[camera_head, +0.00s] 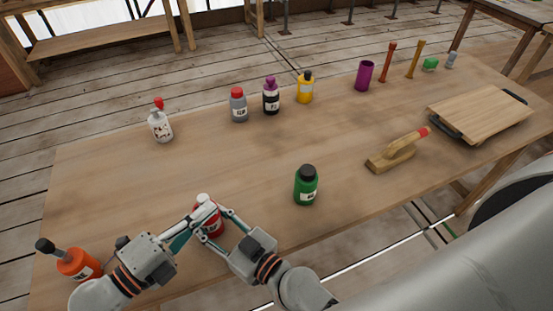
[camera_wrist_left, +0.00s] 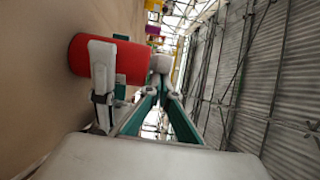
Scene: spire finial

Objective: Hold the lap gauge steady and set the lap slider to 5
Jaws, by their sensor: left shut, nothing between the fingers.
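I cannot make out a lap gauge or a slider in either view. A red bottle (camera_head: 209,222) with a white cap stands at the near edge of the table, between my grippers. In the left wrist view the red bottle (camera_wrist_left: 132,62) lies sideways in the picture. My left gripper (camera_head: 193,217) is shut and empty, its tips close to the white cap (camera_wrist_left: 161,63); I cannot tell whether they touch it. My right gripper (camera_head: 213,226) has its fingers around the red body and looks shut on it. The fingers hide part of the bottle.
An orange bottle (camera_head: 79,264) stands near my left arm. A green bottle (camera_head: 306,186) stands to the right. Several bottles, including a grey one (camera_head: 239,106), line the back. A wooden trowel (camera_head: 397,154) and a board (camera_head: 480,112) lie at right. The table's middle is clear.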

